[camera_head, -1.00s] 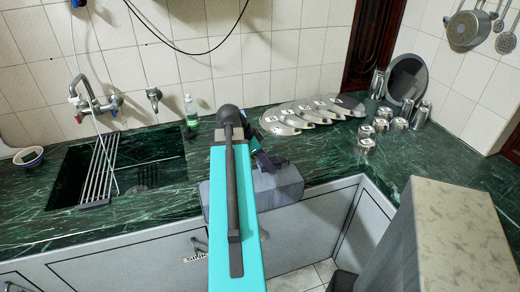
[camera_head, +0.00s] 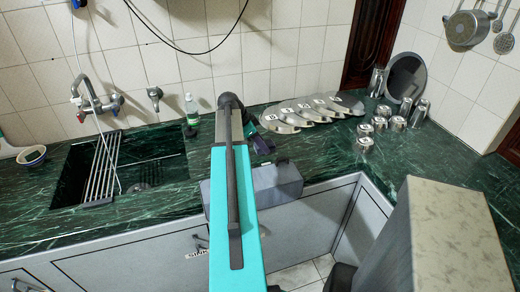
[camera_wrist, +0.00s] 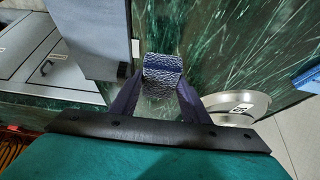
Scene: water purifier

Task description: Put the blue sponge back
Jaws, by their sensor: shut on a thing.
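The blue sponge (camera_wrist: 163,72), with a pale woven pattern, sits between the two dark fingers of my gripper (camera_wrist: 158,90) in the wrist view. My gripper is shut on it, over the green marble counter (camera_wrist: 225,50). In the head view my gripper (camera_head: 262,143) shows as a dark blue shape just behind the end of my turquoise arm, over the counter near its front edge. The sponge cannot be told apart there. A grey-blue box (camera_head: 278,181) is at the counter's front edge, partly hidden by my arm; what it holds is not visible.
Overlapping labelled metal plates (camera_head: 290,113) lie behind and right of my gripper. A clear bottle (camera_head: 191,108) stands beside the sink (camera_head: 150,150). Several metal cups (camera_head: 380,120) and a round dark tray (camera_head: 405,77) stand right.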

